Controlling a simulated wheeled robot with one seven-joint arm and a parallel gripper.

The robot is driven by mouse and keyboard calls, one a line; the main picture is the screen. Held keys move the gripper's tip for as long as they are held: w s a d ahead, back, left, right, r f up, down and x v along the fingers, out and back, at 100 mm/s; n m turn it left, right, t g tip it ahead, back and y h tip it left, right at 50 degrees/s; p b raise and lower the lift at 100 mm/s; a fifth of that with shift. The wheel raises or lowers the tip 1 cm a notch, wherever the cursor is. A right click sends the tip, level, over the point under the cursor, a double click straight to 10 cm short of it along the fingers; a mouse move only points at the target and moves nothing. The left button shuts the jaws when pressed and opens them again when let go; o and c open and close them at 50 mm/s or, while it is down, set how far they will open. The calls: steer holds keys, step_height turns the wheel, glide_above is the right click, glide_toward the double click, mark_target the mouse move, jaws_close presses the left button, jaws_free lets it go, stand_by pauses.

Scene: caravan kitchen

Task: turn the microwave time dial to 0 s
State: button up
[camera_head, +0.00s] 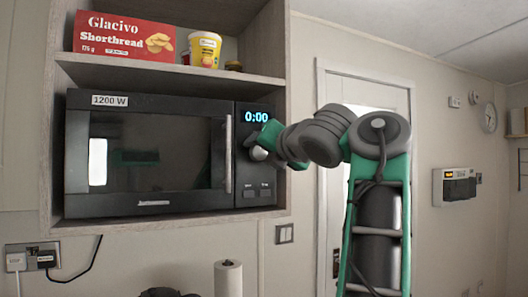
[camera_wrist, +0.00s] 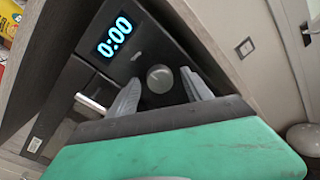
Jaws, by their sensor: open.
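The black microwave (camera_head: 150,204) sits in a wall shelf, its door shut. Its display (camera_head: 256,117) reads 0:00, and it reads the same in the wrist view (camera_wrist: 114,37). The round grey time dial (camera_wrist: 160,78) is on the control panel below the display. My gripper (camera_wrist: 160,92) is open, with one finger on each side of the dial and a gap visible around the dial. I cannot tell whether a finger touches it. In the head view my gripper (camera_head: 259,153) is at the panel's right part.
A shelf (camera_head: 180,75) above the microwave holds a red shortbread box (camera_head: 121,34) and a yellow tub (camera_head: 205,49). The vertical door handle (camera_head: 228,154) is left of the panel. A paper roll (camera_head: 228,279) stands below. A door (camera_head: 330,110) is to the right.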

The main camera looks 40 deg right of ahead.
steer(key=v, duration=0.7)
steer(key=shift+s, duration=0.4)
